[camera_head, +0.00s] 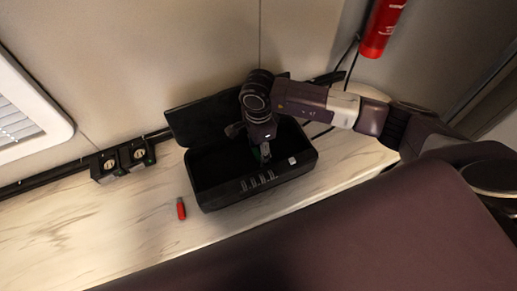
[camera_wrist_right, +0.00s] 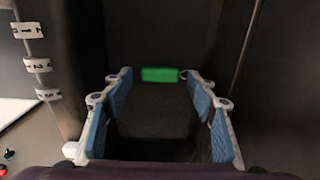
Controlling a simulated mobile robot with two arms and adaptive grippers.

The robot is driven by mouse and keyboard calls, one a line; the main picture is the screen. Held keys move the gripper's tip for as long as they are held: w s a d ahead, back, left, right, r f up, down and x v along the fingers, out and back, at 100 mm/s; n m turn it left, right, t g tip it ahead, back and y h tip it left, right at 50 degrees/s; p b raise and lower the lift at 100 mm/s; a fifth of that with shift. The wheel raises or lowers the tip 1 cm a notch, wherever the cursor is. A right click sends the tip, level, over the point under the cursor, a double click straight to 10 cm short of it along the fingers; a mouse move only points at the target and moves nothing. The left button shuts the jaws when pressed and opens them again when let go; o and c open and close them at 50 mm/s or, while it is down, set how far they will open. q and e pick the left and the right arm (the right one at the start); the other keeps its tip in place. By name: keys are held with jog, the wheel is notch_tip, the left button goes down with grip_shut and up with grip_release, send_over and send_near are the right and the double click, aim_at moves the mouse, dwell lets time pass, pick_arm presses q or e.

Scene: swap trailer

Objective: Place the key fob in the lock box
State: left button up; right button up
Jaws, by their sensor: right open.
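The black lock box (camera_head: 250,189) stands on the marble counter with its lid (camera_head: 200,119) raised at the back. My right gripper (camera_head: 264,154) reaches down into the box from above. In the right wrist view its blue-padded fingers (camera_wrist_right: 161,92) are apart. A green key fob (camera_wrist_right: 160,75) with a small metal ring at one end lies inside the box, just beyond the gap between the fingertips, not gripped. A small red fob-like item (camera_head: 181,208) lies on the counter left of the box. My left gripper is not in view.
White number dials (camera_head: 258,182) are on the box's front. Two black sockets (camera_head: 123,159) sit along the wall at the left. A red extinguisher (camera_head: 382,28) hangs at the upper right. The counter (camera_head: 90,225) is clear at the left.

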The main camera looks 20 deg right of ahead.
aim_at(259, 153)
notch_tip(259, 153, up, 12)
jog(key=b, duration=0.2)
jog(key=shift+r, duration=0.15)
dwell(0.5)
